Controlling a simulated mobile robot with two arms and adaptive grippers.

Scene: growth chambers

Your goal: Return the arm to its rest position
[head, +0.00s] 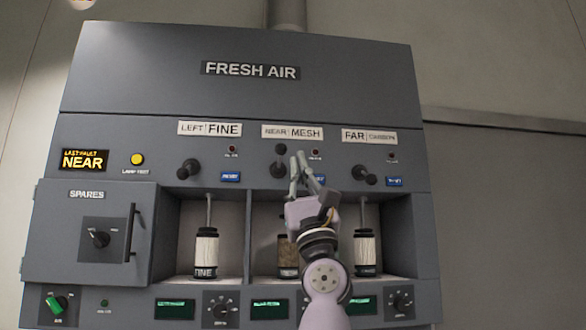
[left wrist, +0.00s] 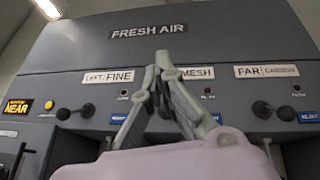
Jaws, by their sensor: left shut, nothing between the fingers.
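My left gripper (head: 301,160) is raised in front of the grey fresh air cabinet (head: 250,110), just right of the middle lever (head: 278,165) under the NEAR MESH label (head: 293,133). Its fingers point up, their tips are together, and nothing is between them. In the left wrist view the gripper (left wrist: 163,62) covers part of the NEAR MESH label. My arm hides part of the middle cartridge (head: 287,256) and some of the lower panel. My right gripper is in neither view.
The left cartridge (head: 206,252) and right cartridge (head: 365,252) stand in open bays. Other levers (head: 189,168) (head: 364,174) stick out of the panel. The spares door (head: 88,232) with its handle is at the left. An amber display (head: 84,160) reads NEAR.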

